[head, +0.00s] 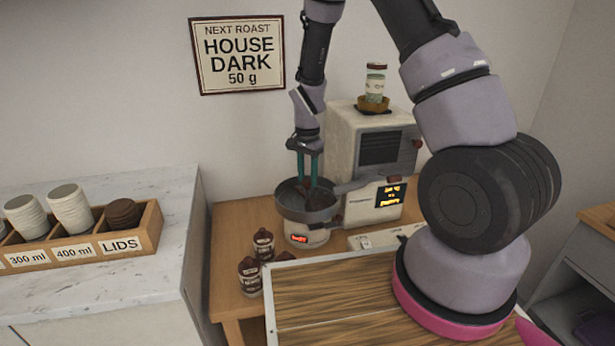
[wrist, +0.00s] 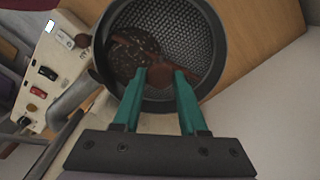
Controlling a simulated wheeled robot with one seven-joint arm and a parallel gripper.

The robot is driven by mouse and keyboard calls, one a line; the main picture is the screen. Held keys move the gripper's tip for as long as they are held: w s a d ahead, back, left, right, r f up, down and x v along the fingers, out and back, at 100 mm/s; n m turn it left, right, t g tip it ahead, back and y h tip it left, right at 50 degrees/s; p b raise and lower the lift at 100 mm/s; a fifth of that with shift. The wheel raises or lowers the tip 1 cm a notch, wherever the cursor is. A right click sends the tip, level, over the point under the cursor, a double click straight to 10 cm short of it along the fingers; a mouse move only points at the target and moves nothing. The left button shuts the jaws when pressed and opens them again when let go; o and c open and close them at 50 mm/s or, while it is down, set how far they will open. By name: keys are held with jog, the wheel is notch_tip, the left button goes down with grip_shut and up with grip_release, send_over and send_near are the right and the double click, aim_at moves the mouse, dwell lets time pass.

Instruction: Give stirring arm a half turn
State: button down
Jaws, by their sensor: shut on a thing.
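The stirring arm is a reddish-brown piece (wrist: 160,74) inside a round dark pan (wrist: 214,45) in the wrist view. In the head view the same pan (head: 288,205) sits on a small cream base with a lit red display. My gripper (wrist: 161,74) points down into the pan, its two green fingers shut on the brown piece of the stirring arm. In the head view my gripper (head: 308,183) reaches down into the pan from above. A dark speckled patch (wrist: 133,50) lies beside the fingers in the pan. The fingers hide part of the stirring arm.
A cream machine (head: 345,150) with a lit orange display stands right behind the pan. Small dark-brown jars (head: 263,243) stand in front, left of the pan. A wooden bin of cups and lids (head: 85,250) is on the left counter. A sign (head: 238,55) hangs on the wall.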

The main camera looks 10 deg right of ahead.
jog(key=m, duration=0.5)
jog(key=shift+m, duration=0.3)
jog(key=m, duration=1)
jog(key=shift+m, duration=2.6)
jog(key=shift+c, duration=2.2)
grip_release()
notch_tip(320, 180, up, 11)
